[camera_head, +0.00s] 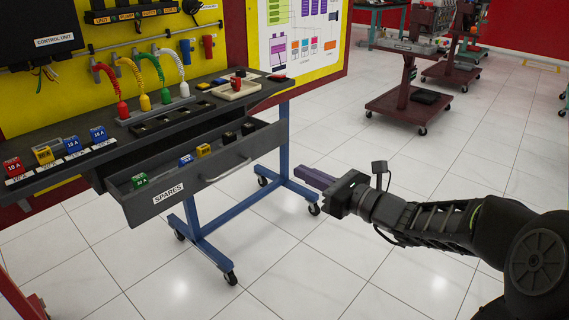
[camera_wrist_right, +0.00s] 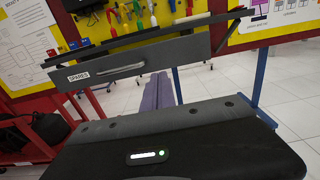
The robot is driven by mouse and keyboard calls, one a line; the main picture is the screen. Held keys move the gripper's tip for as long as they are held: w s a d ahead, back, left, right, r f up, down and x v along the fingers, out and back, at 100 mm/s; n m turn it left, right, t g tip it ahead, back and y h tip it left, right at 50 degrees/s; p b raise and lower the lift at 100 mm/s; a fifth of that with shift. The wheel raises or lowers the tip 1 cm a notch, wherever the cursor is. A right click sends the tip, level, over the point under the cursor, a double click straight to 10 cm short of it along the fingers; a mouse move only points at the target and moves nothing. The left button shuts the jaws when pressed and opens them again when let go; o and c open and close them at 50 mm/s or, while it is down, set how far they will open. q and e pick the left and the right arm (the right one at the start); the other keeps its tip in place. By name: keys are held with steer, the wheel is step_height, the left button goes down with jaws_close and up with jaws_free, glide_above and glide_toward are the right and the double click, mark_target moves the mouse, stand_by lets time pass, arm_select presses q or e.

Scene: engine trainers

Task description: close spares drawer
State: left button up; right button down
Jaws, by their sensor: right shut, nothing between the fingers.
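The grey spares drawer (camera_head: 200,188) is pulled out from under the dark bench top, with a "SPARES" label on its front and a bar handle (camera_head: 226,172). Inside it lie several small fuse blocks, green, blue, yellow and black. In the right wrist view the drawer front (camera_wrist_right: 150,62) shows across the upper middle, with its handle (camera_wrist_right: 120,71). My right gripper (camera_head: 312,178) is shut and empty, its purple fingers pointing left towards the drawer, apart from it to the right. The fingers also show in the wrist view (camera_wrist_right: 158,92). My left gripper is not in view.
Fuses, coloured cables and a small tray (camera_head: 238,90) are on the bench top (camera_head: 150,128). The bench's blue wheeled legs (camera_head: 285,140) stand below. Other trainer carts (camera_head: 405,103) are at the back right. The floor in front of the drawer is clear.

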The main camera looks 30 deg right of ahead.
mark_target(253, 149)
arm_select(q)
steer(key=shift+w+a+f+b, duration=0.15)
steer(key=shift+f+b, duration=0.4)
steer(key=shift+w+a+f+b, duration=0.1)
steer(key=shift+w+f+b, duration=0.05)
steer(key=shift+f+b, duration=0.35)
arm_select(e)
steer(key=x, duration=1.3)
steer(key=shift+w+a, duration=0.1)
steer(key=shift+w, duration=0.2)
